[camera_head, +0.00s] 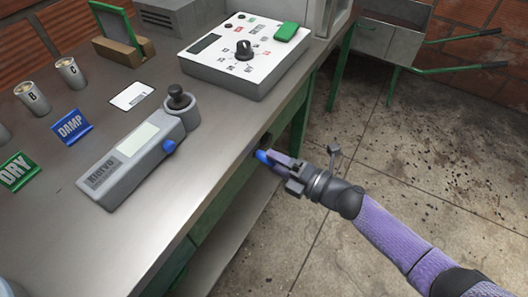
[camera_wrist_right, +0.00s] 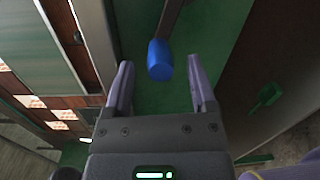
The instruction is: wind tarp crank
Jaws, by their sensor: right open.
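The crank's blue handle (camera_wrist_right: 159,60) hangs from a dark bar at the top of the right wrist view. In the head view the blue handle (camera_head: 262,156) shows beside the bench's front edge, at the tip of my right gripper. My right gripper (camera_head: 273,159) is open. In the wrist view my right gripper's two fingers (camera_wrist_right: 160,80) stand apart, one on each side of the handle, with visible gaps. I cannot tell how deep the handle sits between them. The crank's mount is mostly hidden under the bench edge. My left gripper is not in view.
The metal bench (camera_head: 150,222) carries a grey handheld meter (camera_head: 140,152), a control box (camera_head: 240,62) with a dial, green DRY (camera_head: 18,172) and blue DAMP (camera_head: 72,127) signs, and metal cups. A wheelbarrow (camera_head: 385,42) stands at the back right.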

